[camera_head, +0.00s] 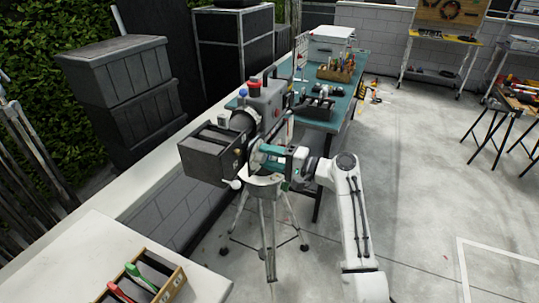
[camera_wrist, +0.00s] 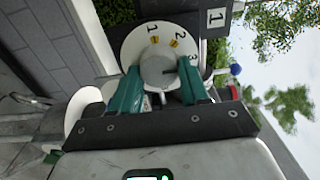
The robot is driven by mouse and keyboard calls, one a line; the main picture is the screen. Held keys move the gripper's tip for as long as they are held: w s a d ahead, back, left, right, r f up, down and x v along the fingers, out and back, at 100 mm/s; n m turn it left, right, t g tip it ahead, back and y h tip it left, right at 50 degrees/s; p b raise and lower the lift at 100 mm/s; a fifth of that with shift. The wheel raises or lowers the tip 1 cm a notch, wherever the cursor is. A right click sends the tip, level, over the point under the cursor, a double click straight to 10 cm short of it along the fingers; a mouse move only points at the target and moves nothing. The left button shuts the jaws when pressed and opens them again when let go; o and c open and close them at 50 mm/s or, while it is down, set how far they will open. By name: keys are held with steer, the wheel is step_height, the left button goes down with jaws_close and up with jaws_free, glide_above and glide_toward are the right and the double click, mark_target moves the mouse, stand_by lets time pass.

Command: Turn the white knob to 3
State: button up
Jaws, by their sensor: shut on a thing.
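In the wrist view the white knob (camera_wrist: 157,66) sits at the middle of a round white dial (camera_wrist: 128,50). The dial is printed with 1, 2 and 3, running from top to right. Yellow marks show below the 1 and the 2. My gripper (camera_wrist: 160,92) has its two green fingers on either side of the knob, shut on it. A small dark line shows on the knob's right side, towards the 3; whether it is the pointer is hard to tell. In the head view my gripper (camera_head: 268,156) reaches left to the dark grey box (camera_head: 206,160); the knob is hidden there.
A tripod (camera_head: 268,225) stands below my gripper. A pale counter (camera_head: 75,255) with a wooden tray (camera_head: 172,288) is at lower left.

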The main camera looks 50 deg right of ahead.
stand_by(0.4)
steer(key=o, duration=1.1)
steer(key=shift+c, duration=0.2)
steer(key=shift+s+d+f, duration=0.15)
steer(key=shift+s+d, duration=0.1)
steer(key=shift+s, duration=0.25)
steer(key=b+v, duration=0.3)
steer(key=v, duration=0.6)
steer(key=shift+s, duration=0.3)
steer(key=shift+d, duration=0.1)
